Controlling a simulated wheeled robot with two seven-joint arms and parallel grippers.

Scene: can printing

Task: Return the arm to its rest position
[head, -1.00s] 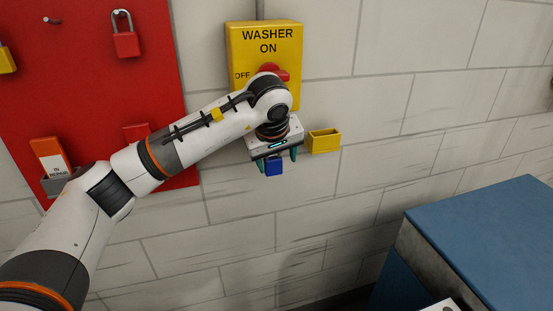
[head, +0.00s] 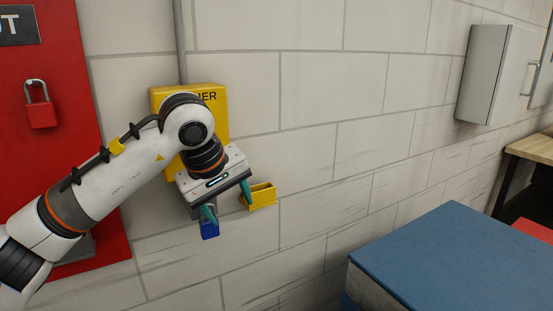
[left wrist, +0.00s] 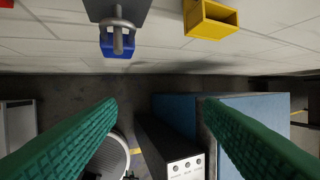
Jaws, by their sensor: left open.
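My left gripper (head: 228,207) is open, with its two green fingers apart and nothing between them in the left wrist view (left wrist: 160,125). It hangs in front of the wall, just below the yellow washer switch box (head: 219,125), which my arm partly covers. A blue padlock (head: 210,229) hangs below the box, close to the left finger in the head view. In the left wrist view the padlock (left wrist: 117,45) hangs on a grey shackle at the top, beyond the fingertips. My right gripper is in neither view.
A small yellow holder (head: 262,197) is on the wall right of the gripper. A red board (head: 60,150) with a red padlock (head: 41,112) is at left. A blue-topped cabinet (head: 460,265) stands at lower right, and a grey wall cabinet (head: 490,75) hangs at upper right.

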